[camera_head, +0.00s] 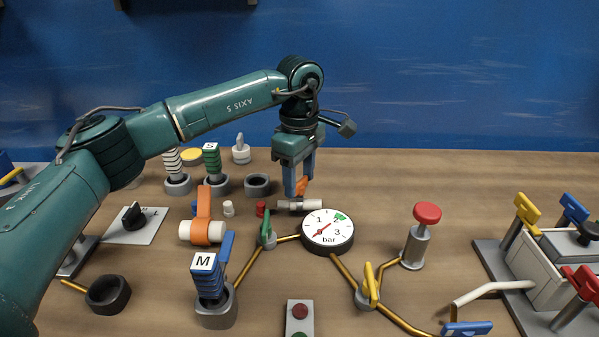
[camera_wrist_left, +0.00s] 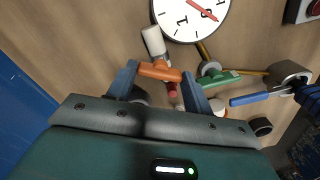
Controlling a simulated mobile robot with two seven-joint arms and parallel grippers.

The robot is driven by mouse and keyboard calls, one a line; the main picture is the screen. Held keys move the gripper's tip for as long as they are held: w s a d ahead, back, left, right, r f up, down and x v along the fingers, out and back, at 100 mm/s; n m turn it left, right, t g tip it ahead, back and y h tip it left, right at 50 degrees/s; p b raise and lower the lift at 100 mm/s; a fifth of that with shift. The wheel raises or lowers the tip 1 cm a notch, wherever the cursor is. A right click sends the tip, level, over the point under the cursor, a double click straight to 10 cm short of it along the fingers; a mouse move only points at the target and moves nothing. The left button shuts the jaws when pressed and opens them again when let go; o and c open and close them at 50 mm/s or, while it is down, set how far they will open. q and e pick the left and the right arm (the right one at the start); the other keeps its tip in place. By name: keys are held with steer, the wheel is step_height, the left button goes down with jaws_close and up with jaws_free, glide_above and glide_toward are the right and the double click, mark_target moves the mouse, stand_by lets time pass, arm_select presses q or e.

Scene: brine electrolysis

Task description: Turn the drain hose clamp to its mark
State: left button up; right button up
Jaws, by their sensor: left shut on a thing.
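A small orange clamp (camera_head: 302,186) sits on a short white hose piece (camera_head: 291,206) just behind and left of the pressure gauge (camera_head: 327,232). My left gripper (camera_head: 299,188) points down over it, with its blue fingers shut on the clamp. In the left wrist view the orange clamp (camera_wrist_left: 160,71) lies between the two fingertips, with the white hose end (camera_wrist_left: 153,41) beyond it. I cannot make out a mark for the clamp. A second, larger orange clamp (camera_head: 204,222) stands upright around a white tube at the left. My right gripper is not in view.
A green-handled valve (camera_head: 266,232), a yellow-handled valve (camera_head: 371,284) and brass pipes surround the gauge. A blue block marked M (camera_head: 206,271) stands front left. A red-topped post (camera_head: 427,213) stands to the right. The back right of the table is clear.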

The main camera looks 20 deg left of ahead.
mark_target(299, 181)
arm_select(q)
steer(key=n, duration=0.7)
steer(key=shift+r+p, duration=0.1)
steer(key=shift+p, duration=0.3)
steer(key=n, duration=0.6)
steer(key=shift+n+p, duration=0.3)
steer(key=shift+n, duration=0.1)
steer(key=n, duration=1)
steer(key=shift+p, duration=0.35)
steer(key=shift+n, duration=0.3)
steer(key=o, duration=1)
step_height(299, 181, up, 13)
steer(key=shift+r, duration=0.1)
